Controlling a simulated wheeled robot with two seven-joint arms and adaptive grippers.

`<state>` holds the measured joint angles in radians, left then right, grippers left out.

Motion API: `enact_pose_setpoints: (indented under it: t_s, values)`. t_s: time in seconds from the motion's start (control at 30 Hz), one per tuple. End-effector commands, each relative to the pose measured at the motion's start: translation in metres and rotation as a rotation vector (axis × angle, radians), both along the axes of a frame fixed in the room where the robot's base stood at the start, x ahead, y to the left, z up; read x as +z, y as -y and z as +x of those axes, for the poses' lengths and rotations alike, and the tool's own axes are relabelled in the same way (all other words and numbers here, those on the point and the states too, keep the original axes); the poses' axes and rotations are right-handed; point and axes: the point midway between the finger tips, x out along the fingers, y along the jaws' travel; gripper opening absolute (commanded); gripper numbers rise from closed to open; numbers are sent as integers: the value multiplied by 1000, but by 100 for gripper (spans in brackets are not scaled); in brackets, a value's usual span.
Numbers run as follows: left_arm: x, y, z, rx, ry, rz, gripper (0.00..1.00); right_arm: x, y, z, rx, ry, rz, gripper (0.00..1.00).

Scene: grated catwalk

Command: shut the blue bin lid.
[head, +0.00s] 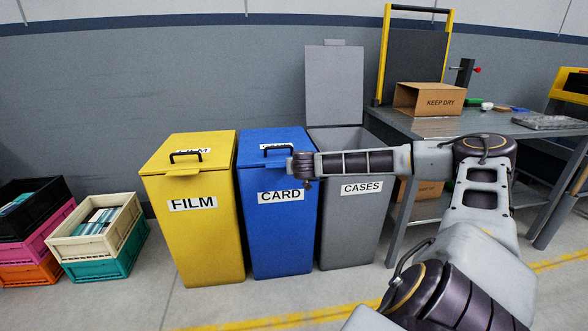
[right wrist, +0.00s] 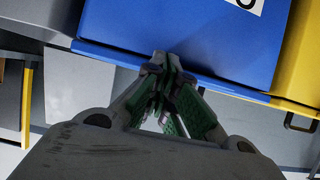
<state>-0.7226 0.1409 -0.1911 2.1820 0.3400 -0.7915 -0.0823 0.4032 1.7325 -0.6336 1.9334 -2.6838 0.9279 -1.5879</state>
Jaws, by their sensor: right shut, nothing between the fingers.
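The blue bin (head: 280,235), labelled CARD, stands between a yellow and a grey bin. Its blue lid (head: 262,137) lies flat across the top, with a black handle and a partly hidden label. My right gripper (head: 302,168) is shut and empty, at the front right of the lid, and overlaps its edge in the head view. In the right wrist view the shut fingers (right wrist: 166,62) overlap the blue bin's upper edge (right wrist: 215,65); I cannot tell whether they touch it. My left gripper is not in view.
The yellow bin (head: 200,235) has its lid down. The grey bin (head: 345,220) has its lid (head: 334,85) standing upright. A metal table (head: 430,124) with a cardboard box (head: 428,100) stands right. Stacked crates (head: 90,245) stand left. The floor ahead is clear.

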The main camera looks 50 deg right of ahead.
Motion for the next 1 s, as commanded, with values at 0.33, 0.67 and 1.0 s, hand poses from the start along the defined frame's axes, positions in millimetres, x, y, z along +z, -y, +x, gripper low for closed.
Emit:
enact_pose_setpoints:
  t_s: [0.33, 0.67, 1.0]
  values:
    - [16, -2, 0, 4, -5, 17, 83, 17, 0, -6, -1, -2, -4, 0]
    - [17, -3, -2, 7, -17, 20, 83, -9, -22, -31, 0, -1, -2, 0]
    - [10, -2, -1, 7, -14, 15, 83, -35, -41, -53, -1, 1, -3, 0]
